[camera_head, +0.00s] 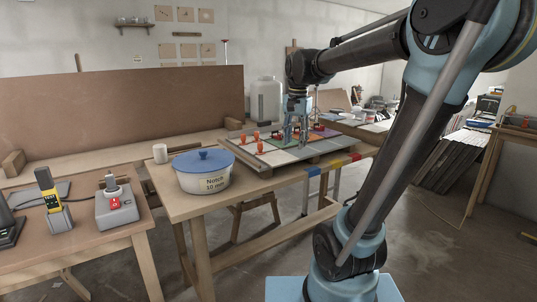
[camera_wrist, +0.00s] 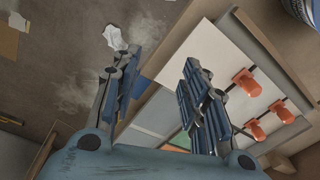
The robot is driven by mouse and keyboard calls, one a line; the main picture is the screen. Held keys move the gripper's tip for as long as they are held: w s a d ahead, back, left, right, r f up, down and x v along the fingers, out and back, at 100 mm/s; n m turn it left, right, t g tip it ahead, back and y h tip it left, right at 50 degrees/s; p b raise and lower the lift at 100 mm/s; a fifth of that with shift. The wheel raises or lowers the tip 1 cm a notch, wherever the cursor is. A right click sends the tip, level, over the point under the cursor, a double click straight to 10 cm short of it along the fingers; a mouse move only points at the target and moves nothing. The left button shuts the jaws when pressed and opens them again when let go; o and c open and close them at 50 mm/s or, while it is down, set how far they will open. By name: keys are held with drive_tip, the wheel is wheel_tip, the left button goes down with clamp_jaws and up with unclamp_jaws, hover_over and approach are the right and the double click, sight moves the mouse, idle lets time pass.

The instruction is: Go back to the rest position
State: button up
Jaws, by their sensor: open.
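My gripper (camera_head: 296,135) hangs from the blue and dark arm, pointing down over the tile board (camera_head: 262,168) on the wooden table. In the wrist view my gripper (camera_wrist: 160,90) is open, its two blue ridged fingers wide apart with nothing between them. The board carries white, grey, green and other coloured tiles. Several orange-red pegs (camera_head: 257,135) stand near its left side. The pegs also show in the wrist view (camera_wrist: 246,83), to the right of the right finger. In the head view the fingertips are small, and I cannot tell whether they touch a tile.
A side bench (camera_head: 85,232) holds several devices. A tall brown panel (camera_head: 120,110) stands behind. Open floor shows at front right.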

drive_tip(key=s+d+f+n, duration=0.3)
drive_tip(key=s+d+f, duration=0.2)
drive_tip(key=s+f, duration=0.4)
drive_tip(key=s+d+f+n+t, duration=0.1)
drive_tip(key=s+d+f+n, duration=0.3)
drive_tip(key=s+f, duration=0.6)
drive_tip(key=shift+s+d+f, duration=0.2)
drive_tip(key=shift+d+f, duration=0.15)
drive_tip(key=shift+f, duration=0.55)
